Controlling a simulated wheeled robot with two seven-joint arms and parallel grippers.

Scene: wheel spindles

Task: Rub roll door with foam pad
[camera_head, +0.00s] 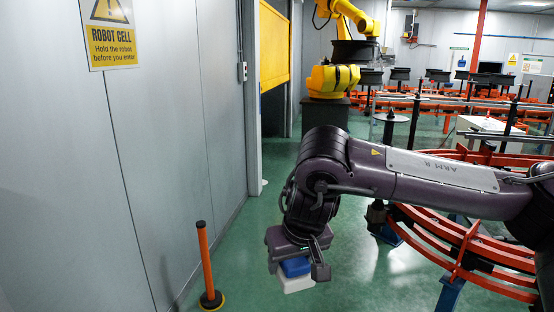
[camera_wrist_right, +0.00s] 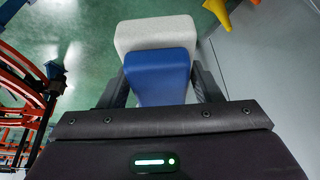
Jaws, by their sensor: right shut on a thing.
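The foam pad (camera_head: 296,282) has a blue block on top and a pale grey-white layer below. My right gripper (camera_head: 297,268) is shut on its blue part and holds it above the green floor. In the right wrist view, the pad (camera_wrist_right: 155,36) sits between the two dark fingers of the gripper (camera_wrist_right: 160,85), its pale layer facing away. A yellow panel (camera_head: 274,46) in the doorway at the back left may be the roll door; the pad is well apart from it. My left gripper is not in view.
A grey panelled wall (camera_head: 165,140) with a robot cell sign (camera_head: 106,32) runs along the left. An orange post (camera_head: 206,262) stands near it. Red curved rails (camera_head: 455,255) fill the right. A yellow robot (camera_head: 335,78) stands behind. Green floor is free between wall and rails.

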